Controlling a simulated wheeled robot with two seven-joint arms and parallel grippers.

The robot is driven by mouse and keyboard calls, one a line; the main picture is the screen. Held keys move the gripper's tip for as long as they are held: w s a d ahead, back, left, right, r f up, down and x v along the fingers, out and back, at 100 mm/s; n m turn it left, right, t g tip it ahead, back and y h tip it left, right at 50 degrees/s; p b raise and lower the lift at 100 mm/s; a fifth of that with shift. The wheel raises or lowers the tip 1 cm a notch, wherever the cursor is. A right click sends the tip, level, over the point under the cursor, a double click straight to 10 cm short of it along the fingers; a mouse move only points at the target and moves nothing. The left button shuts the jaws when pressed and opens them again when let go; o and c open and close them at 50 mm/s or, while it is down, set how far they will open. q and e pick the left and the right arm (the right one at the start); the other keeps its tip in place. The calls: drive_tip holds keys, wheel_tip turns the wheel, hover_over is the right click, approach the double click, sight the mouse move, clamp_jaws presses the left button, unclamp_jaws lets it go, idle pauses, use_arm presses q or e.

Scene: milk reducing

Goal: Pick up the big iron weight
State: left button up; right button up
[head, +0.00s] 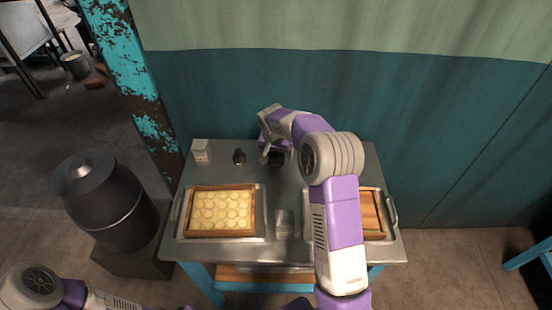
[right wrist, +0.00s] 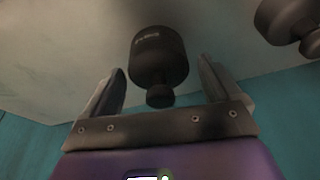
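The big iron weight (head: 277,159), dark with a knob, stands at the back of the metal table, partly hidden by my right gripper (head: 268,155). In the right wrist view the weight (right wrist: 158,57) lies between the two spread fingers, its knob toward the palm. The fingers show gaps on both sides, so the gripper is open around or just over it; contact is not visible. A smaller dark weight (head: 239,156) stands to its left; a second weight (right wrist: 288,18) is cut off at the upper right of the wrist view. My left gripper is out of view.
A tray (head: 262,213) holding a wooden box (head: 188,213) of pale round pieces is at the front left. Another wooden box (head: 373,215) is at right, partly behind my right arm. A wall is close behind the table.

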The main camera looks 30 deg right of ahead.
clamp_jaws()
drive_tip(key=shift+w+r, duration=0.1)
drive_tip(key=shift+r, duration=0.05)
